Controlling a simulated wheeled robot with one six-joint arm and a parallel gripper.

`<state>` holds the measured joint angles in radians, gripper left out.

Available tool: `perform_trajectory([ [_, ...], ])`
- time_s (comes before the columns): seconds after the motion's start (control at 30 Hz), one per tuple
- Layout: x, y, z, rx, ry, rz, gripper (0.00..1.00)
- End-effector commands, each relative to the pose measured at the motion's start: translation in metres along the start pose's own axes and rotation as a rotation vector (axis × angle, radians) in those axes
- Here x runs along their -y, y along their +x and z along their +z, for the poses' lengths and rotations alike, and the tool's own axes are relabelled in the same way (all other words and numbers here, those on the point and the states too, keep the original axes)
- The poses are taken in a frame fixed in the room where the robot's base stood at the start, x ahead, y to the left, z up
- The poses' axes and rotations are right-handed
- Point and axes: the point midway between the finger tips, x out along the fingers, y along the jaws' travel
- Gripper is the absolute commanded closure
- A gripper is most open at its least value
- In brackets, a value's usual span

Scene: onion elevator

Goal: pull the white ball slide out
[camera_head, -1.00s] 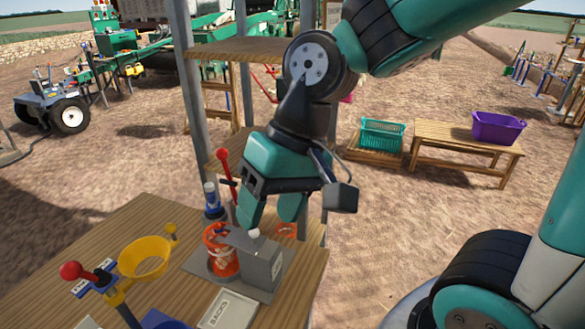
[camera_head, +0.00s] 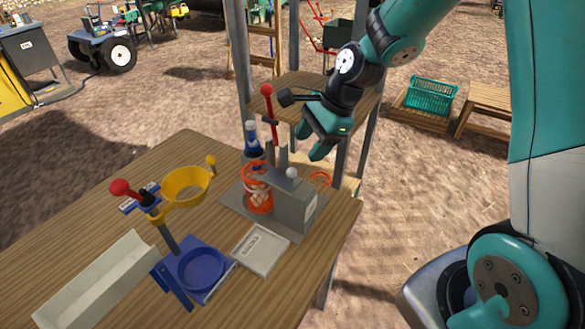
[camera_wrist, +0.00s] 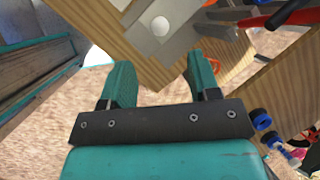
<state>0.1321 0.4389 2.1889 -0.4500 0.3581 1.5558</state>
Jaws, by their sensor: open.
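The white ball (camera_head: 292,173) sits on top of the grey box-shaped device (camera_head: 296,208) near the table's right corner. In the wrist view the white ball (camera_wrist: 160,26) shows beyond my fingers, on a grey metal strip (camera_wrist: 157,22). My gripper (camera_head: 308,145) is open and empty. It is above and behind the device in the head view, apart from the ball. In the wrist view its two teal fingers (camera_wrist: 160,80) stand wide apart, with the ball above the gap between them.
An orange net holder (camera_head: 257,190) stands left of the device, with a red-knobbed lever (camera_head: 268,108) behind. A yellow funnel ring (camera_head: 187,184), blue stand (camera_head: 200,268) and pale trough (camera_head: 98,279) are on the wooden table (camera_head: 130,180). A teal crate (camera_head: 431,95) stands beyond.

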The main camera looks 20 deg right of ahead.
Motion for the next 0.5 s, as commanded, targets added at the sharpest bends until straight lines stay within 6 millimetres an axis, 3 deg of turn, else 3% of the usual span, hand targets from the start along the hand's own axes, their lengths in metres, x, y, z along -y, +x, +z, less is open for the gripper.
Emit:
perform_trajectory([
  [0.3,-0.001,0.065,0.001,0.0,-0.001,0.005,0.44],
  [0.5,-0.001,0.09,0.0,0.0,-0.001,0.002,0.44],
])
